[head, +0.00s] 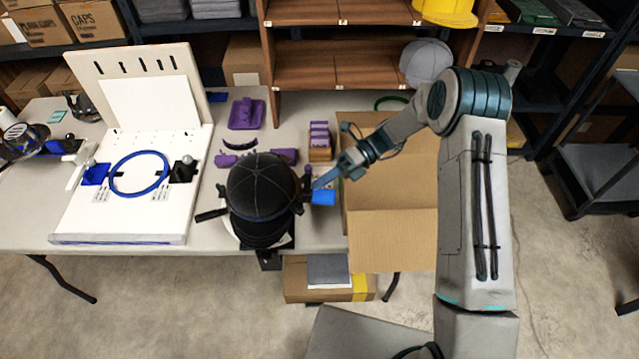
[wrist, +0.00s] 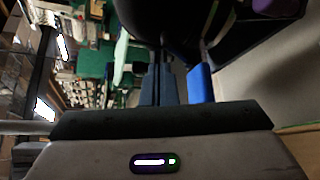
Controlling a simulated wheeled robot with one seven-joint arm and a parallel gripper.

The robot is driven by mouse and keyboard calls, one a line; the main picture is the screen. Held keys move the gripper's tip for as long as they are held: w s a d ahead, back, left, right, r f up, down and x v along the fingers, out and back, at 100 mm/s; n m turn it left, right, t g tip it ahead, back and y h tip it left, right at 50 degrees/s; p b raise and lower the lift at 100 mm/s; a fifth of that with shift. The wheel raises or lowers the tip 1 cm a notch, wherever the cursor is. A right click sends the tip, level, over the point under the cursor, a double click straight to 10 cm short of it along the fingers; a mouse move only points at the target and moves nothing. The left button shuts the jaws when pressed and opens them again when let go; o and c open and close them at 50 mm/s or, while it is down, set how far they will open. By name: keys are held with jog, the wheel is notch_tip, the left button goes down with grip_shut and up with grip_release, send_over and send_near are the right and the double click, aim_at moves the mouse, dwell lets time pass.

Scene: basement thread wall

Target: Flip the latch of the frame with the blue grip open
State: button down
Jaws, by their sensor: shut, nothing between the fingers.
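A black cap (head: 262,188) sits on a dark holder at the table's front edge. A blue grip (head: 323,197) sticks out at the right side of the cap, and it also shows as a blue bar in the wrist view (wrist: 202,84). My gripper (head: 316,184) is shut and empty, just above and beside the blue grip; I cannot tell if they touch. In the wrist view, the fingers (wrist: 159,82) are together, left of the blue bar, with a gap between. The black underside of the cap fills the top there. The latch itself is partly hidden and its position is unclear.
An open cardboard box (head: 392,225) stands right of the cap, under my arm. A white board with a blue ring (head: 163,175) lies on the left of the table. Purple parts (head: 246,114) and a small wooden rack (head: 320,154) lie behind the cap.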

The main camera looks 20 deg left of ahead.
jog(key=b+v, duration=0.1)
jog(key=v, duration=1.1)
jog(key=shift+w+d+b, duration=0.2)
jog(key=shift+d+b, duration=0.05)
jog(key=shift+b, duration=0.1)
jog(key=s+d+r+n+t+h, duration=0.55)
jog(key=s+d+r+n, duration=0.4)
jog(key=r, duration=0.25)
jog(key=s+d+r+n+t+h, duration=0.2)
jog(key=s+d+n+t+h, duration=0.2)
jog(key=s+d+n+t, duration=0.4)
jog(key=s+d+n, duration=0.3)
jog(key=s+n, duration=0.1)
jog(key=s, duration=0.3)
jog(key=shift+d, duration=0.25)
jog(key=shift+a+r+n+h, duration=0.1)
jog(key=shift+a+n+h, duration=0.05)
jog(key=shift+n+h, duration=0.1)
